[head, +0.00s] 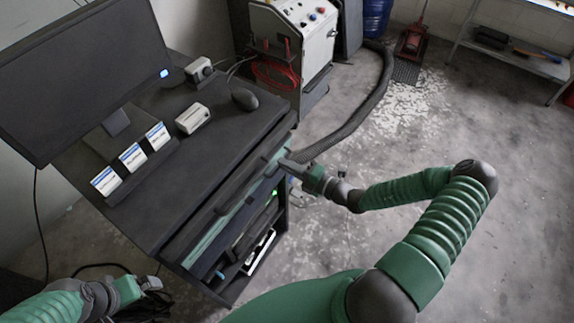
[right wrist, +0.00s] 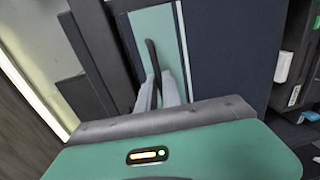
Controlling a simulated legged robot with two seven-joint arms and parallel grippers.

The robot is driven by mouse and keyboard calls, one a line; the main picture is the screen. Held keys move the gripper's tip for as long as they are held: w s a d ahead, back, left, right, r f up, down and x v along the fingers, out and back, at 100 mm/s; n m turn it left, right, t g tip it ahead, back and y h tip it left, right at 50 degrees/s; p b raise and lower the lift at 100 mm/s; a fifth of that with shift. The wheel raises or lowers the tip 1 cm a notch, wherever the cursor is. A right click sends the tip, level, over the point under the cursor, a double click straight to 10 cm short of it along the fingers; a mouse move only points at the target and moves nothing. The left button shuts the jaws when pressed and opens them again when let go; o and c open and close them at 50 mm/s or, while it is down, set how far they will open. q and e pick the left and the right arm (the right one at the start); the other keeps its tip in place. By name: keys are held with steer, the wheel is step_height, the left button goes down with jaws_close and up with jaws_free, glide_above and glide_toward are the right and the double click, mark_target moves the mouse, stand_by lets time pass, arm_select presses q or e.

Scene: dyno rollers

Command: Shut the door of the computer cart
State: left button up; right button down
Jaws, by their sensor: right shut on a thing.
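The computer cart (head: 140,215) stands at the left in the head view, with a black top. Its door (head: 207,243), dark with a teal stripe, shows nearly edge-on below the top, and open shelves with things on them show beside it. In the right wrist view the door (right wrist: 225,55) fills much of the picture, with a dark upright handle (right wrist: 151,55) on its teal stripe. My right gripper (head: 283,164) is at the cart's right edge, its two fingers (right wrist: 157,88) shut on the handle. My left gripper (head: 152,284) is low at the left, apart from the cart; its jaws are unclear.
A monitor (head: 85,75), a mouse (head: 244,99) and small boxes (head: 131,157) stand on the cart top. A white machine (head: 300,45) with a thick black hose (head: 365,110) stands behind. The floor (head: 520,210) at the right is clear.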

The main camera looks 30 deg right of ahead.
steer(key=shift+s+a+f, duration=0.15)
steer(key=shift+a+f, duration=0.1)
steer(key=shift+a, duration=0.15)
steer(key=w, duration=0.1)
steer(key=w+p, duration=0.1)
steer(key=w+a, duration=0.1)
steer(key=shift+a+r, duration=0.1)
steer(key=shift+r, duration=0.3)
steer(key=c, duration=1.7)
jaws_free()
steer(key=shift+o, duration=0.8)
steer(key=shift+w+a+r, duration=0.1)
steer(key=shift+r, duration=0.05)
steer(key=shift+s+d, duration=0.3)
steer(key=b, duration=0.3)
glide_toward(273, 160)
steer(key=r+v, duration=0.1)
steer(key=v, duration=0.7)
arm_select(q)
steer(key=shift+a+f, duration=0.2)
steer(key=shift+f, duration=0.3)
steer(key=shift+a+f, duration=0.15)
steer(key=shift+f, duration=0.3)
arm_select(e)
steer(key=shift+f, duration=0.2)
